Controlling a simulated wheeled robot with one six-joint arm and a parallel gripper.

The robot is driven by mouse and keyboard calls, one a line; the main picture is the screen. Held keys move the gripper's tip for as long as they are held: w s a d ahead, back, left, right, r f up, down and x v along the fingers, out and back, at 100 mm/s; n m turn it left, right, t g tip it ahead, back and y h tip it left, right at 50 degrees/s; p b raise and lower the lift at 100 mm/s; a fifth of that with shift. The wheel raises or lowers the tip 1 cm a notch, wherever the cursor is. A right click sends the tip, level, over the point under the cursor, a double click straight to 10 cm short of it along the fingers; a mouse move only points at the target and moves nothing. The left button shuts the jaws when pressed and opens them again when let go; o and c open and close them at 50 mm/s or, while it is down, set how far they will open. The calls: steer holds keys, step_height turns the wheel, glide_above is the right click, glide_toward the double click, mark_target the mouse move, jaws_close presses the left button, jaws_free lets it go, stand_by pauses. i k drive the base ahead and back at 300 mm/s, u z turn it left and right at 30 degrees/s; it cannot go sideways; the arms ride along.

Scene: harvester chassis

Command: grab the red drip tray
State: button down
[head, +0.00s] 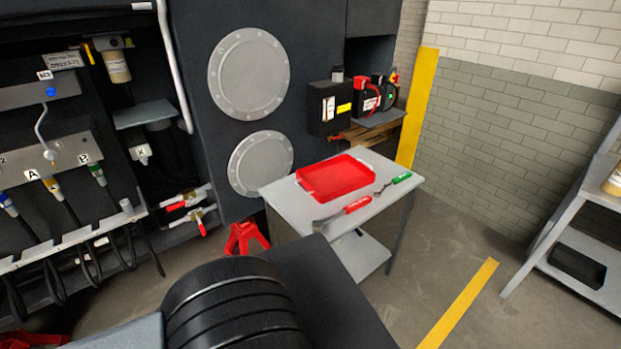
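The red drip tray (336,178) is a shallow rectangular tray with a raised rim. It lies flat on the top of a grey two-level cart (290,212) in the middle of the head view, and looks empty. A red-handled tool (357,205) lies in front of it and a green-handled tool (401,178) lies to its right on the same top. My gripper is not in the picture. Dark parts at the bottom centre hide some of the floor and the cart's near left side.
A dark chassis wall with two round grey covers (249,73) stands behind the cart. Hoses and valves (190,205) are at the left. A red stand (246,238) is left of the cart. A grey shelf (565,205) stands at the right. Floor right of the cart is clear.

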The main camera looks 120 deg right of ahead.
mark_target(331, 180)
steer(key=z, duration=1.85)
steer(key=i, duration=1.1)
steer(key=z, duration=1.9)
steer(key=i, duration=1)
